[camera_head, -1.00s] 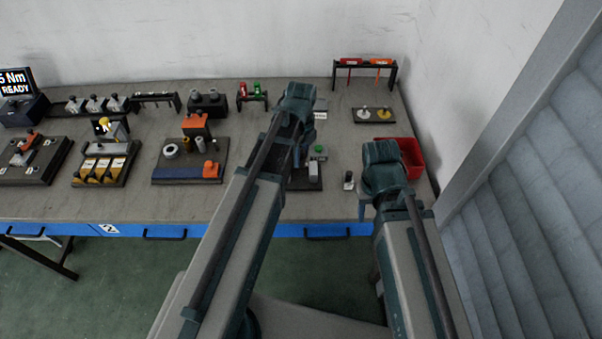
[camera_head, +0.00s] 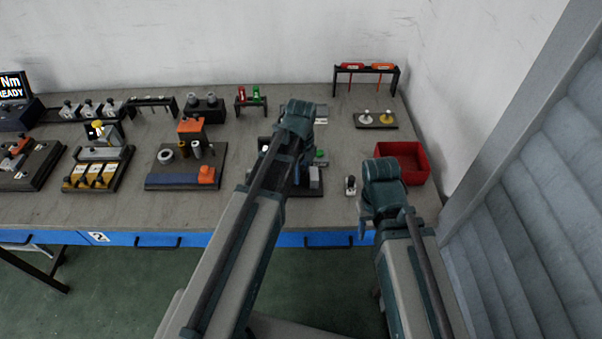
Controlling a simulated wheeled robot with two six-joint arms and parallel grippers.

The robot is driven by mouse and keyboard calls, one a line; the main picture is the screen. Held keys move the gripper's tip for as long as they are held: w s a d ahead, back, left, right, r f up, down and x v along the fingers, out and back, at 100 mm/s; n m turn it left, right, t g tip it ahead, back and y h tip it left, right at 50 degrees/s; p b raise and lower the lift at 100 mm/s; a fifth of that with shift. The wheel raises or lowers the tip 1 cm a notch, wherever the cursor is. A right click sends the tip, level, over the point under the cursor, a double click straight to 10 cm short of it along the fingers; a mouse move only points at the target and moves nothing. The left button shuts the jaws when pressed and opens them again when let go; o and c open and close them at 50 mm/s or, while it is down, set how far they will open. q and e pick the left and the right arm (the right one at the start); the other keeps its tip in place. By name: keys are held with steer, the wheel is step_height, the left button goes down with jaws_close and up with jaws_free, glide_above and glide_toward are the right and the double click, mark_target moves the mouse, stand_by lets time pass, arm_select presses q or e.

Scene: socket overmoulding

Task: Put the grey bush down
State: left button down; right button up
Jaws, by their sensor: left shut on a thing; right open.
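My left gripper (camera_head: 299,168) is below the wrist of my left arm, over the small dark fixture with a green button (camera_head: 320,154) and a light grey block (camera_head: 315,178). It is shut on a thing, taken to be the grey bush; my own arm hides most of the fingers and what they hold. I cannot tell whether the held part touches anything. My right gripper (camera_head: 365,218) is open at the front edge of the bench, left of the red bin (camera_head: 405,161), with nothing seen in it.
A dark board (camera_head: 158,177) left of my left arm carries a grey ring, upright cylinders and orange blocks. A rack with two grey cylinders (camera_head: 204,105) stands behind it. A small part (camera_head: 350,185) stands near my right gripper. The bench (camera_head: 345,150) is bare around there.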

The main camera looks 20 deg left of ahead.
mark_target(303, 169)
arm_select(q)
steer(key=shift+f, duration=0.15)
steer(key=c, duration=0.8)
jaws_free()
step_height(303, 169, up, 12)
steer(key=p, duration=1.2)
steer(key=shift+r, duration=0.25)
steer(key=shift+s+d+f+n, duration=0.1)
steer(key=shift+s+d+n, duration=0.2)
steer(key=shift+s+d+n+y, duration=0.2)
steer(key=shift+s+d+n, duration=1.45)
steer(key=shift+s+n, duration=0.95)
steer(key=shift+s+d+n+y, duration=0.2)
steer(key=shift+s+d+n, duration=1.6)
steer(key=shift+n, duration=1.35)
steer(key=shift+s+d+n+y, duration=0.2)
steer(key=shift+s+d+n, duration=1.3)
steer(key=shift+s+n, duration=1.15)
